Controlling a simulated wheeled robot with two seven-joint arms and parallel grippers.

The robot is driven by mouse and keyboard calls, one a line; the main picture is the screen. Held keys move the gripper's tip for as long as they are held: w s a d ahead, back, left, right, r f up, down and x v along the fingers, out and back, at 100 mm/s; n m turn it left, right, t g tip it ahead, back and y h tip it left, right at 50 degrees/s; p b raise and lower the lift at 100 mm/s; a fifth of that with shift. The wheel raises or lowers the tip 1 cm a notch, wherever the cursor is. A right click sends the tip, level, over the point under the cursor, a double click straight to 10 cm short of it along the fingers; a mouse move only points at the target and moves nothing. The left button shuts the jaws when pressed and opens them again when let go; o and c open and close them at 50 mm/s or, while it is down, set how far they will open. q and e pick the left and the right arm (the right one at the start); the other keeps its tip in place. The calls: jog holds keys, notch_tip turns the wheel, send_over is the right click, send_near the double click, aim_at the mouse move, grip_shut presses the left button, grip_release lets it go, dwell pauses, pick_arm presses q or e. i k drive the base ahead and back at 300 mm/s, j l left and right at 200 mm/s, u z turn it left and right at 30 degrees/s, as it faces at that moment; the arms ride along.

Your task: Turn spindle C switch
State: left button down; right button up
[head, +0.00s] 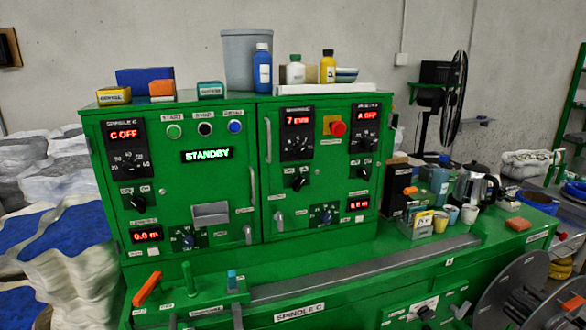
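The spindle C panel (125,148) is at the upper left of the green machine's front. Its red display (124,134) reads "C OFF". A dial with a printed scale (129,165) sits under the display. Below the panel is a black rotary switch (136,202) with a small label above it, too small to read surely. A second label reading "SPINDLE C" (299,312) is on the lower front of the machine. Neither of my grippers shows in the head view.
A status display (207,155) reads "STANDBY" below three buttons. A red emergency button (338,128) is on the right panel, whose display (366,115) reads "A OFF". An orange-handled lever (147,288) rises at the lower left. Bottles and boxes stand on top.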

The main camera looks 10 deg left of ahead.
aim_at(138, 203)
jog(key=u, duration=1.3)
